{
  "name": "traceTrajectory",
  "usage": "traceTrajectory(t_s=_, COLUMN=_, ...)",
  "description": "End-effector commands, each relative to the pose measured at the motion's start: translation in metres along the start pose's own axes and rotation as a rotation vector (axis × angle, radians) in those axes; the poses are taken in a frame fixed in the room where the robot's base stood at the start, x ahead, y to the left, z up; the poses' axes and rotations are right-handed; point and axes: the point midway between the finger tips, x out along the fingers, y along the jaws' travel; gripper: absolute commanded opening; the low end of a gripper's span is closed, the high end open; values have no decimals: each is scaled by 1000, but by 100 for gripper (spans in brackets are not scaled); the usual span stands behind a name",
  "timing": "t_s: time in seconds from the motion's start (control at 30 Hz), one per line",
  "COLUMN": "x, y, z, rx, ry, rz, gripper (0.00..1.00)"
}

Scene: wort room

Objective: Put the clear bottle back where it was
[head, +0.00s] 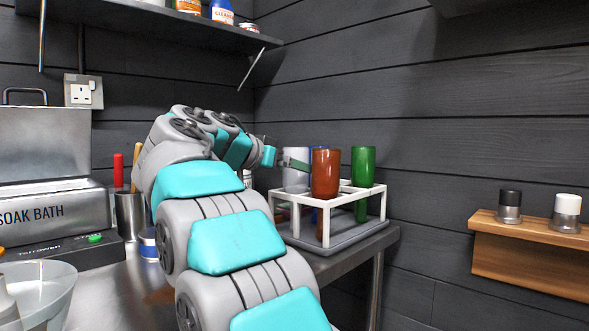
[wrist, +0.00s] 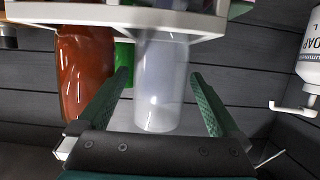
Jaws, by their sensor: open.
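The clear bottle (head: 295,181) stands in the white rack (head: 343,197), partly hidden behind the brown bottle. In the wrist view the clear bottle (wrist: 160,105) lies between the two green fingers of my gripper (wrist: 158,74), with its neck end at the white rack (wrist: 100,14). The fingers are open, with a visible gap on each side of the bottle. In the head view my gripper (head: 290,163) reaches in from the left at the upper part of the clear bottle. Much of the gripper is hidden there by my arm.
The brown bottle (head: 325,174) and green bottle (head: 362,168) share the rack, close beside the clear one. A shelf (head: 160,22) hangs above left. A wooden wall shelf (head: 520,251) is at right. The soak bath (head: 45,210) stands left.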

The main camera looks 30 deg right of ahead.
Motion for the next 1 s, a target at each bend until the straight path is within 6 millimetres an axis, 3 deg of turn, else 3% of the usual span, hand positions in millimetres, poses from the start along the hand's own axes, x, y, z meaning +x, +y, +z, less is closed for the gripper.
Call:
traceTrajectory(t_s=0.23, x=-6, y=0, z=-3, rx=1, ry=1, rz=0, gripper=100)
traceTrajectory(t_s=0.7, x=-97, y=-1, z=-3, rx=0, ry=0, rz=2, gripper=100)
traceTrajectory(t_s=1.0, x=-120, y=0, z=-3, rx=0, ry=-1, rz=1, gripper=100)
